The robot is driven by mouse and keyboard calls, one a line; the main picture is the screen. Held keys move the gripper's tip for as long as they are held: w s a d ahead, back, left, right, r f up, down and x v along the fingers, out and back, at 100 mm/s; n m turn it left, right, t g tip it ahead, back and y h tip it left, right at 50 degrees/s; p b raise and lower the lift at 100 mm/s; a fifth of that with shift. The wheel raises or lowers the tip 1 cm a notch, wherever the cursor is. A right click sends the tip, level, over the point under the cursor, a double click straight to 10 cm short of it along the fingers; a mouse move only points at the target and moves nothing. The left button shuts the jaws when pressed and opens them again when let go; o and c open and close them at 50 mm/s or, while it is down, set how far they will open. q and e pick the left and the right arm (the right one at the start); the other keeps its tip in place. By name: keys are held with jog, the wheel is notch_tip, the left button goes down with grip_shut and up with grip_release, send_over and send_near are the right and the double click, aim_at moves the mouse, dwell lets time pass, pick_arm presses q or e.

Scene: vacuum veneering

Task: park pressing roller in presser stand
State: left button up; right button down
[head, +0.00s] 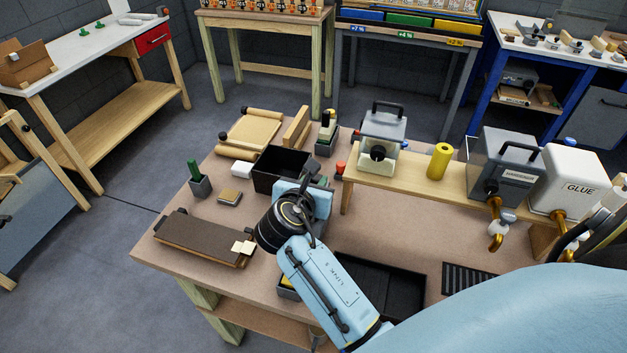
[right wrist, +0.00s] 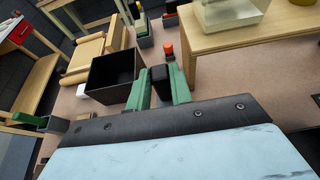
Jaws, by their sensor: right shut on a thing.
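My right gripper (head: 316,174) is over the brown workbench, just right of the black open box. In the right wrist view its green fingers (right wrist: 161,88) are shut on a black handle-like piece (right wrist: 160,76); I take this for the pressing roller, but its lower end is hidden. A small dark stand (head: 325,149) behind the gripper holds upright tools with cream and green parts; it also shows in the right wrist view (right wrist: 145,41). I cannot tell whether it is the presser stand. My left gripper is not in view.
The black open box (head: 279,170) is close beside the gripper. A small red-topped item (head: 340,167) stands near the raised wooden shelf (head: 400,178). A green brush in a cup (head: 199,183) and a dark board (head: 205,238) are to the left.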

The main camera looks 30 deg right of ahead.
jog(key=shift+w+f, duration=0.1)
jog(key=shift+f, duration=0.8)
jog(key=shift+f+b, duration=0.3)
jog(key=shift+f, duration=0.55)
notch_tip(320, 180, down, 2)
jog(key=shift+f+b, duration=0.15)
jog(key=shift+b, duration=0.2)
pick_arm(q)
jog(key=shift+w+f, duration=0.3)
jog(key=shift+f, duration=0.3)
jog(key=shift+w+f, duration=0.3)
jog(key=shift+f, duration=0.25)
pick_arm(e)
jog(key=shift+f, duration=0.55)
jog(key=c, duration=1.2)
grip_release()
jog(key=shift+o, duration=0.2)
